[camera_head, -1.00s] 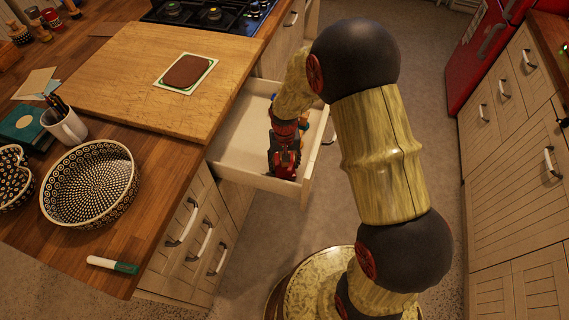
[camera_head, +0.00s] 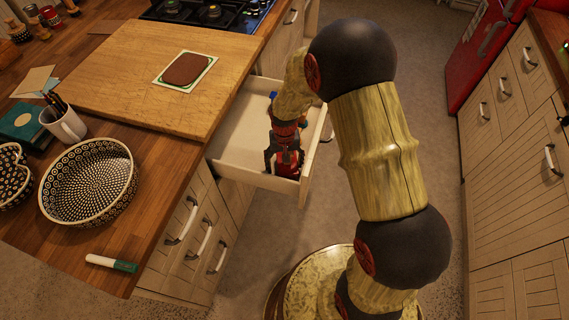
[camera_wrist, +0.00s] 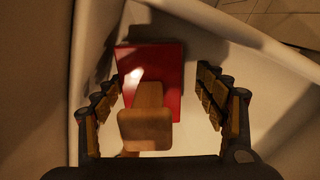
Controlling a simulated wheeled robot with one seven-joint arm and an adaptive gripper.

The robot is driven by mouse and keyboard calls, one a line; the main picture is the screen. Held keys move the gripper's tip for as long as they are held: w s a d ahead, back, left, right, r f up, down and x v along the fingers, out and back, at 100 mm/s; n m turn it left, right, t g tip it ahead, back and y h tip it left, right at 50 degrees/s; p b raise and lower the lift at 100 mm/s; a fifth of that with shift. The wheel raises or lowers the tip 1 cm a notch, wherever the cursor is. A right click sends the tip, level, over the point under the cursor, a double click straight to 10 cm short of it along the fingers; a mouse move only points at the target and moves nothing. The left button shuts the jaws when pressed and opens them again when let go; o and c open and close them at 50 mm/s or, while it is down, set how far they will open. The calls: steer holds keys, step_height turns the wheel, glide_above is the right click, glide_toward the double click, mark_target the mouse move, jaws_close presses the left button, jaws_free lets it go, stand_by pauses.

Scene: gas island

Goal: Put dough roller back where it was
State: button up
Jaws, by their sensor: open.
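My gripper (camera_head: 284,166) is down in the open drawer (camera_head: 238,143), close to its front wall. In the wrist view my gripper (camera_wrist: 170,105) is open, with its fingers on either side of a wooden handle (camera_wrist: 146,118) and apart from it. The handle stands over a flat red piece (camera_wrist: 165,68). They look like one item, which may be the dough roller, but I cannot be sure. The red piece also shows beside the fingers in the head view (camera_head: 290,160).
The counter bears a wooden board (camera_head: 140,75), a patterned bowl (camera_head: 90,183), a mug (camera_head: 64,126) and a white-and-green item (camera_head: 111,263) near the edge. A small blue thing (camera_head: 273,96) shows at the drawer's back. The drawer's left part is bare.

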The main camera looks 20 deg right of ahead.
steer(key=shift+r, duration=0.15)
step_height(320, 180, up, 13)
steer(key=p, duration=0.5)
steer(key=s+r+t, duration=0.2)
steer(key=s+r, duration=0.1)
steer(key=r, duration=0.9)
steer(key=s+r+n+t, duration=0.2)
steer(key=s+r+t, duration=0.1)
steer(key=s+r, duration=1.2)
steer(key=s, duration=0.4)
steer(key=shift+n+t, duration=0.3)
